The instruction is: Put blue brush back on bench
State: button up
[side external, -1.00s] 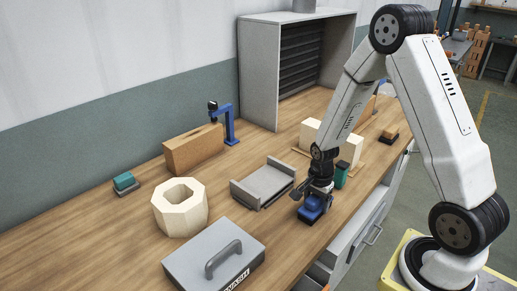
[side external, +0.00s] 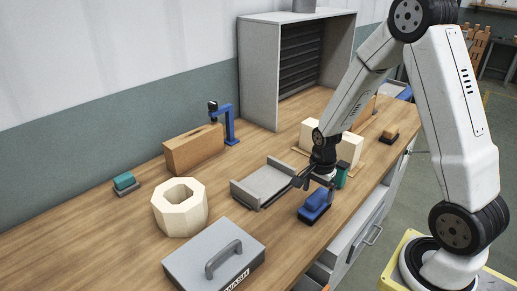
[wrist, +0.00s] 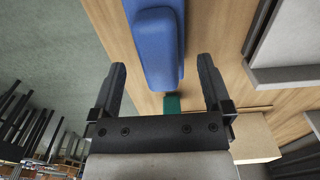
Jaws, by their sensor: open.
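The blue brush (side external: 315,204) lies on the wooden bench (side external: 250,187) near its front edge, blue handle up. It also fills the top middle of the wrist view (wrist: 157,45). My gripper (side external: 315,182) is open and empty, above the bench just behind the brush in the side view. In the wrist view the two fingers (wrist: 162,82) are spread wide, with the brush's near end between and beyond their tips. The brush is apart from both fingers.
A grey tray (side external: 237,194) lies left of my gripper. A green item (side external: 341,175) stands close on the right, with cream blocks (side external: 349,150) behind. A cream octagonal ring (side external: 181,220) and grey lidded box (side external: 188,267) are at left. Bench between box and brush is clear.

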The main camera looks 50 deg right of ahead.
aim_at(316, 197)
jog(key=shift+r, duration=4)
jog(key=shift+s+a+n, duration=0.15)
jog(key=shift+a+n, duration=0.55)
jog(key=shift+n, duration=0.2)
jog(key=s+a+n+t, duration=0.2)
jog(key=s+a+n, duration=0.2)
jog(key=a+n, duration=0.6)
jog(key=shift+a+r+n+t, duration=0.2)
jog(key=shift+a+n+t, duration=0.1)
jog(key=shift+n, duration=2.8)
